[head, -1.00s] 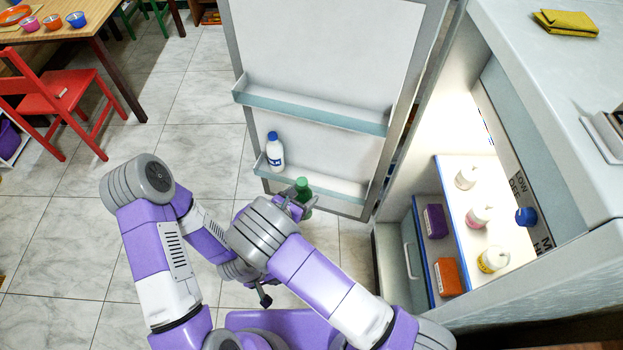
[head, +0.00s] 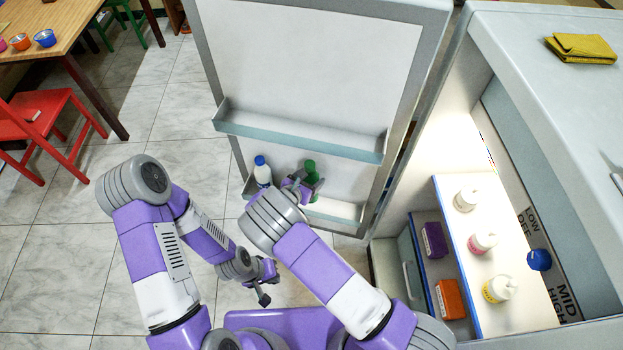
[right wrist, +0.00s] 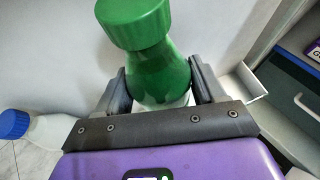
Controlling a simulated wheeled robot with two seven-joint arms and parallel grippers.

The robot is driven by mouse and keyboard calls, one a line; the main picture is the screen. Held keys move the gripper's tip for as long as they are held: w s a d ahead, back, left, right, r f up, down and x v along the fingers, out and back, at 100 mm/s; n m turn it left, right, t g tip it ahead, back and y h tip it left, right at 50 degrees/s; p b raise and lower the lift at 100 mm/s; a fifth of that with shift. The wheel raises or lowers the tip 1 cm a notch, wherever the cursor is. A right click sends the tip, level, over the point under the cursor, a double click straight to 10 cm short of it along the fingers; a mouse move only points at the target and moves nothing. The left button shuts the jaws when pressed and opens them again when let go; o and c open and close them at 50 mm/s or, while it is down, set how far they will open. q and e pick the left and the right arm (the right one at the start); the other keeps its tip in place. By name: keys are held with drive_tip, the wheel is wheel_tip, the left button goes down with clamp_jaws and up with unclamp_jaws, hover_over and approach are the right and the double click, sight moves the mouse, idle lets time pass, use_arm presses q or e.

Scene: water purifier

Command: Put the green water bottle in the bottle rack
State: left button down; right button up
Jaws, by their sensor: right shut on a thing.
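The green water bottle (head: 311,170) is upright at the lower door shelf, which looks like the bottle rack (head: 340,213), on the open fridge door. My right gripper (head: 306,187) is shut on it; the right wrist view shows the green bottle (right wrist: 160,68) between both fingers (right wrist: 160,88). My arm hides its lower part, so I cannot tell whether its base touches the shelf. A white bottle with a blue cap (head: 262,172) stands at the shelf's left. My left gripper (head: 266,284) is open and empty, low over the floor.
An empty upper door shelf (head: 300,138) is above the bottle. A red chair (head: 35,120) and a table (head: 75,35) are at far left.

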drive_tip(key=shift+w+d+f+b, duration=0.1)
drive_tip(key=shift+w+f+b, duration=0.15)
drive_tip(key=shift+f+b, duration=0.15)
drive_tip(key=shift+w+f+b, duration=0.25)
drive_tip(key=shift+f, duration=0.25)
drive_tip(key=shift+s+f, duration=0.1)
drive_tip(key=shift+s, duration=0.15)
wheel_tip(320, 180, down, 4)
drive_tip(key=b, duration=0.3)
drive_tip(key=shift+f, duration=0.15)
drive_tip(key=shift+w+f+b, duration=0.15)
drive_tip(key=shift+f+b, duration=0.15)
drive_tip(key=shift+w, duration=0.15)
drive_tip(key=shift+r, duration=0.1)
drive_tip(key=shift+f, duration=0.25)
drive_tip(key=o, duration=1.5)
